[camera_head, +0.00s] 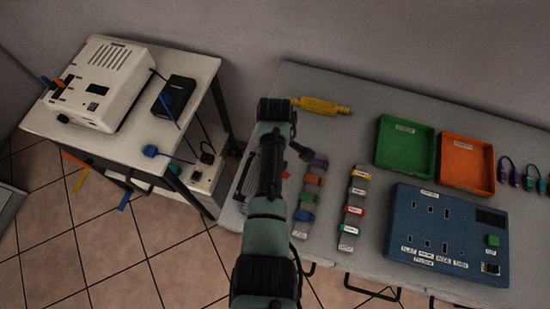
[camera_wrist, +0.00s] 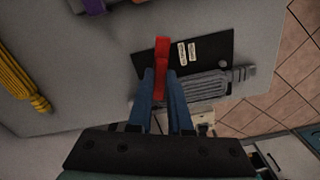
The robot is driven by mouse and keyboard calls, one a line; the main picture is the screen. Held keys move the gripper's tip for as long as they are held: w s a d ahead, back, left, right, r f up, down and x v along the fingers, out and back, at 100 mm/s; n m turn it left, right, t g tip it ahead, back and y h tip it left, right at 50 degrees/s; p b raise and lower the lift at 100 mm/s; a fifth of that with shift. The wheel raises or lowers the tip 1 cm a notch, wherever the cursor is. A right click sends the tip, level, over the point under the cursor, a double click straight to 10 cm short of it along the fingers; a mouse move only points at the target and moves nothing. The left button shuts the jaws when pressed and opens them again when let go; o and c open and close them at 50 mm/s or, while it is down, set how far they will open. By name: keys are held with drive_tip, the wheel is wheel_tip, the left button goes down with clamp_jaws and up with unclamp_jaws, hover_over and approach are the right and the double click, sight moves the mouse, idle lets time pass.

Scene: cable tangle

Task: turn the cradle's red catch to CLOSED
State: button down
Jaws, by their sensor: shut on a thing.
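In the wrist view, my gripper (camera_wrist: 161,84) has its two blue fingers closed on the red catch (camera_wrist: 162,48). The catch is a narrow red lever that sticks out past the fingertips, pointing to the top of the picture. It stands at the edge of the cradle's dark plate (camera_wrist: 215,40), left of two pale labels (camera_wrist: 187,52) too small to read. A grey ribbed body (camera_wrist: 200,92) lies along the cradle. In the head view, my arm hides the gripper and most of the cradle (camera_head: 249,178); a small red bit (camera_head: 285,174) shows right of the arm.
The cradle sits near the left end of the grey table (camera_head: 340,85). Coloured straps (camera_head: 312,182), green (camera_head: 405,170) and orange trays and a blue socket panel (camera_head: 445,190) lie to the right. A white side table (camera_head: 90,140) stands left.

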drive_tip(key=shift+a+r+n+p, duration=0.1)
drive_tip(key=shift+n+p, duration=0.2)
drive_tip(key=shift+n, duration=1.6)
drive_tip(key=shift+w, duration=0.1)
drive_tip(key=c, duration=0.8)
unclamp_jaws()
drive_tip(key=shift+c, duration=0.2)
wheel_tip(320, 180, up, 13)
